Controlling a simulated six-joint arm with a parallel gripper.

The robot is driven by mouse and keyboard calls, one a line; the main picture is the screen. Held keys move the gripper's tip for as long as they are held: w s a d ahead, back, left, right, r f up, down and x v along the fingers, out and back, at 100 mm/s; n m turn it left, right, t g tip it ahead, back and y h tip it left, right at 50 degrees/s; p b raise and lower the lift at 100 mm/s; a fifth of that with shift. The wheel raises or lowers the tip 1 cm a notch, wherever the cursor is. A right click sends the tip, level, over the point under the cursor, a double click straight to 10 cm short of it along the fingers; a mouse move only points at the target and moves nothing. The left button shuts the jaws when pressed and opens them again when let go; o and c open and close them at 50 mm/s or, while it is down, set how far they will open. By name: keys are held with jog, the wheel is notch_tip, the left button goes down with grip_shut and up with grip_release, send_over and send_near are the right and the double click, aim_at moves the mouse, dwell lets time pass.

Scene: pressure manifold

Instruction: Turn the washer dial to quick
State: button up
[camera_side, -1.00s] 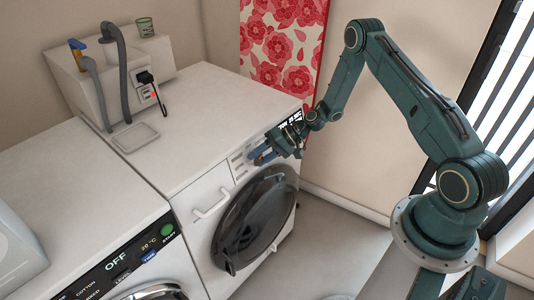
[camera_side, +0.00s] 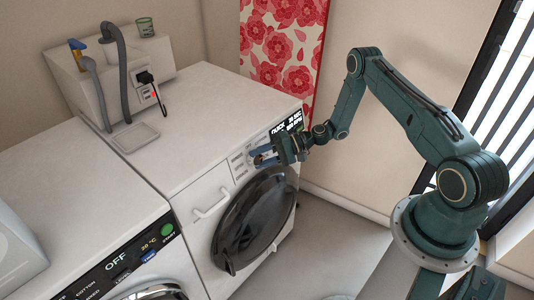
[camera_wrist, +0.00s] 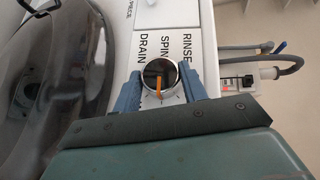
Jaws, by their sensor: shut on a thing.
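The washer (camera_side: 180,170) on the right in the side view has a front panel with a lit display (camera_side: 287,126) whose top line reads QUICK. The round dial (camera_wrist: 158,75), with a silver rim, dark face and orange pointer, shows in the wrist view. The pointer aims toward the bottom of that picture. My gripper (camera_wrist: 158,88) has its two blue fingers on opposite sides of the dial, shut on it. In the side view my gripper (camera_side: 264,155) is at the panel above the door, and the dial is mostly hidden there by the fingers.
The dark round door (camera_side: 255,220) is below the panel. A second machine with an OFF display (camera_side: 116,260) stands at left. A grey box with hoses (camera_side: 105,75) stands behind. The floor right of the washer is clear.

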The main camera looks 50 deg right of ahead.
jog(key=o, duration=1)
jog(key=shift+c, duration=0.2)
jog(key=shift+d, duration=0.1)
jog(key=v, duration=1.3)
jog(key=shift+s+d+r, duration=0.2)
jog(key=shift+s+d, duration=0.05)
